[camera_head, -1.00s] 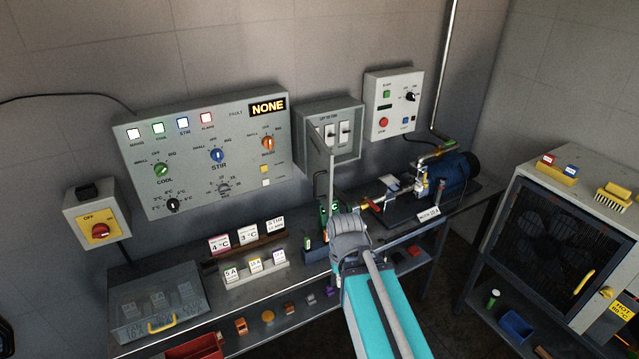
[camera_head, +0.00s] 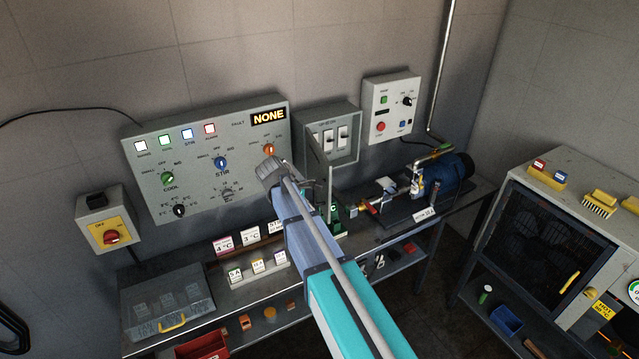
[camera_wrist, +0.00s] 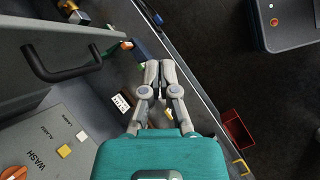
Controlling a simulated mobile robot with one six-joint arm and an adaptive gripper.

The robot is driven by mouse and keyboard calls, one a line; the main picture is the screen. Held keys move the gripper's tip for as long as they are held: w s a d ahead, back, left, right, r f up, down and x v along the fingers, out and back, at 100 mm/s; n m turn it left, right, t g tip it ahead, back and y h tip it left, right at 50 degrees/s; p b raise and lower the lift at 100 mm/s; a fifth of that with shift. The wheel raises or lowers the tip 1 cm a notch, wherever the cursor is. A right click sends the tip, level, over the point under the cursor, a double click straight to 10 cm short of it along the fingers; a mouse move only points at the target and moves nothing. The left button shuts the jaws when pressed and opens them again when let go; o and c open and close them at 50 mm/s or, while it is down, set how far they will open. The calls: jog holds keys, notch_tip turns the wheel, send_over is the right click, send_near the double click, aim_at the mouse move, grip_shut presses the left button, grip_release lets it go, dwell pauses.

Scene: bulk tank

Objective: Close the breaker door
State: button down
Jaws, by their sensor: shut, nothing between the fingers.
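The breaker box (camera_head: 354,118) is grey and hangs on the wall right of the large control panel, with white switches showing inside. Its breaker door (camera_head: 319,158) stands open, jutting out from the box and nearly edge-on in the head view. In the wrist view the grey door (camera_wrist: 15,62) is at upper left, with a black bar handle (camera_wrist: 62,70) on its face. My gripper (camera_wrist: 158,66) is shut and empty, to the right of the handle and apart from it. In the head view my arm hides most of the gripper.
The control panel (camera_head: 150,188) is left of the box, and a smaller panel (camera_head: 391,90) is right of it. The bench below holds label cards (camera_head: 258,266), a clear-lidded box (camera_head: 166,300) and a blue motor (camera_head: 447,178). A red bin (camera_wrist: 237,130) shows at lower right in the wrist view.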

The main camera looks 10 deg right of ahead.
jog(key=w+a+r+n+h+p, duration=0.2)
jog(key=w+a+r+n, duration=0.3)
jog(key=w+r, duration=0.1)
jog(key=shift+w+a+t+h, duration=0.3)
jog(key=shift+w+t, duration=0.1)
jog(key=shift+w, duration=0.4)
jog(key=shift+d, duration=0.1)
jog(key=b, duration=0.7)
send_near(328, 195)
jog(key=x, duration=0.6)
jog(key=shift+s+a+f, duration=0.15)
jog(key=shift+a+f, duration=0.15)
jog(key=shift+a, duration=0.05)
jog(key=shift+d, duration=0.6)
